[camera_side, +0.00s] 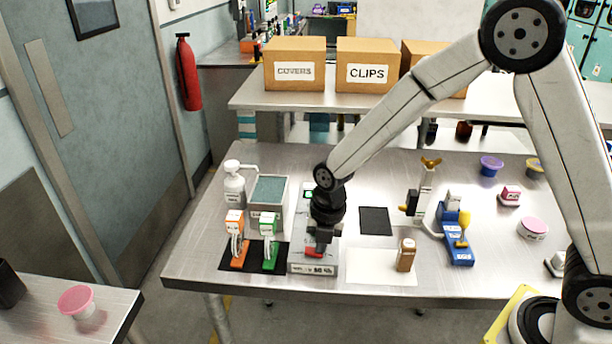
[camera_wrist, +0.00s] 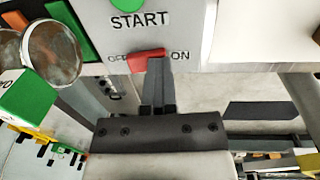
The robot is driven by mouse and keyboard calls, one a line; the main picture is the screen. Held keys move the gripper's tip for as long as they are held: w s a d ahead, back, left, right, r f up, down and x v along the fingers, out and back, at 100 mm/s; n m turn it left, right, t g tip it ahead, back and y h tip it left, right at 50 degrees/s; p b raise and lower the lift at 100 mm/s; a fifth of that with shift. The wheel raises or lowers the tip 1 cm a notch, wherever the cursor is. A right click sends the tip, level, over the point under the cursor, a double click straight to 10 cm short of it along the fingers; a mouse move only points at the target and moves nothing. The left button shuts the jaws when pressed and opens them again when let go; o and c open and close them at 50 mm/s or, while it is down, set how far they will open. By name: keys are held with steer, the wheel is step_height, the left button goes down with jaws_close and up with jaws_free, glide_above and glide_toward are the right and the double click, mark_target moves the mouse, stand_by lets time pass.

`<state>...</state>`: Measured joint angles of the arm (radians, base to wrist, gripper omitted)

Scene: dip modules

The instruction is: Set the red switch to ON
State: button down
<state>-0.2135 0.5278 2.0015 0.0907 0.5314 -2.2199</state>
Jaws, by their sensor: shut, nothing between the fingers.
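The red switch (camera_wrist: 147,61) lies on the light front face of a module, below the word START, between the OFF label and the ON label. It partly covers the OFF label, and I cannot tell its set position. The module (camera_side: 313,268) stands at the front edge of the table, and red shows on it in the side view (camera_side: 311,250). My gripper (camera_wrist: 158,68) is shut and empty, its fingertips at the switch's right part, close to the ON label. I cannot tell whether they touch. The gripper also shows above the module in the side view (camera_side: 319,246).
An orange device (camera_side: 235,240) and a green device (camera_side: 269,242) stand on a black mat close left of the module. A white sheet (camera_side: 372,268) with a brown bottle (camera_side: 405,256) lies to the right. A black square (camera_side: 376,221) lies behind it. A blue tool (camera_side: 459,246) stands farther right.

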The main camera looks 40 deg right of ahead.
mark_target(329, 255)
steer(key=shift+s+f, duration=0.15)
steer(key=shift+f, duration=0.35)
steer(key=shift+w+a+r, duration=0.25)
steer(key=shift+w+a, duration=0.2)
steer(key=shift+w+r, duration=0.1)
steer(key=shift+r, duration=0.15)
step_height(329, 255, up, 14)
steer(key=s+d, duration=0.2)
steer(key=shift+d, duration=0.1)
steer(key=s+d+f+m+t, duration=0.1)
steer(key=s+d+f+m, duration=0.3)
steer(key=m, duration=0.9)
steer(key=s+d+f+m, duration=0.4)
steer(key=s+m, duration=0.3)
steer(key=m, duration=0.7)
steer(key=shift+s+d+f+t+h, duration=0.2)
steer(key=shift+f+t+h, duration=0.1)
steer(key=shift+f+t, duration=0.1)
